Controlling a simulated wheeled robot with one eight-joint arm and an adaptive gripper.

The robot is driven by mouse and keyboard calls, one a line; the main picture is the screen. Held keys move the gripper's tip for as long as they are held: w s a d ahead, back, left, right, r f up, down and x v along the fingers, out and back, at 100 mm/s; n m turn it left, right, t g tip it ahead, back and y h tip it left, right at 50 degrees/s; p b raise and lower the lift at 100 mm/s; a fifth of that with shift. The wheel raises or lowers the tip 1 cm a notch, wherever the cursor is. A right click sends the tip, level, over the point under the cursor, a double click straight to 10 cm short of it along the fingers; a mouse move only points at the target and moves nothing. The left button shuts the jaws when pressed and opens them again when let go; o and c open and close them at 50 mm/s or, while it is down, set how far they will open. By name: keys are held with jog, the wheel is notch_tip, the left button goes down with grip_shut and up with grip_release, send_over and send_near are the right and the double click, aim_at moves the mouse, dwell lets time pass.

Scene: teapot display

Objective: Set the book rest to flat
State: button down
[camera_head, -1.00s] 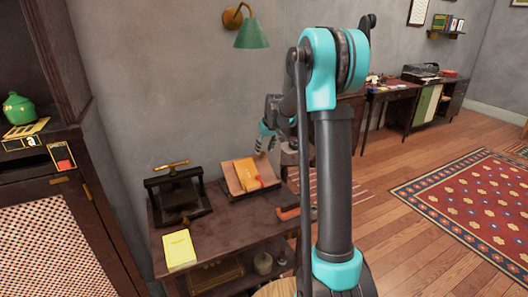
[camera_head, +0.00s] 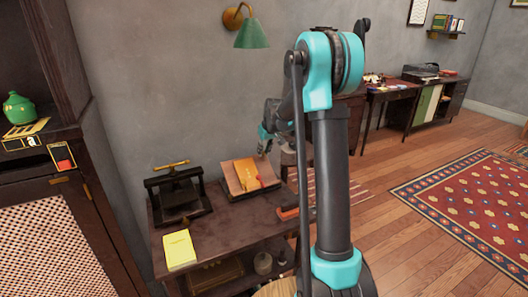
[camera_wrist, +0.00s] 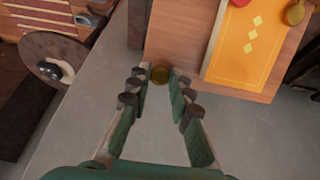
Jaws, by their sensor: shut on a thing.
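The book rest (camera_head: 231,179) is a wooden board on the small dark table, and it still leans at a slant. An orange book (camera_head: 246,174) with a red ribbon lies on it. In the wrist view the board (camera_wrist: 178,48) fills the top, with the orange book (camera_wrist: 237,45) at upper right. In the head view my gripper (camera_head: 264,149) is at the board's upper right edge, partly hidden by my arm.
A black press-like stand (camera_head: 180,195) stands left of the book rest. A yellow booklet (camera_head: 179,248) lies at the table's front left. An orange-handled object (camera_head: 288,213) lies at the right. The grey wall (camera_head: 150,100) is close behind the table (camera_head: 225,235).

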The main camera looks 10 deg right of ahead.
jog(key=shift+w+a+f, duration=0.15)
jog(key=shift+w+f, duration=0.1)
jog(key=shift+w, duration=0.1)
jog(key=w+f+g, duration=0.1)
jog(key=f, duration=0.1)
jog(key=w+a+f+g+h, duration=0.1)
jog(key=w+f, duration=0.1)
jog(key=shift+w+f+g, duration=0.3)
jog(key=shift+w+a+f, duration=0.15)
jog(key=shift+w+f, duration=0.15)
jog(key=shift+f, duration=0.2)
jog(key=c, duration=1.4)
grip_release()
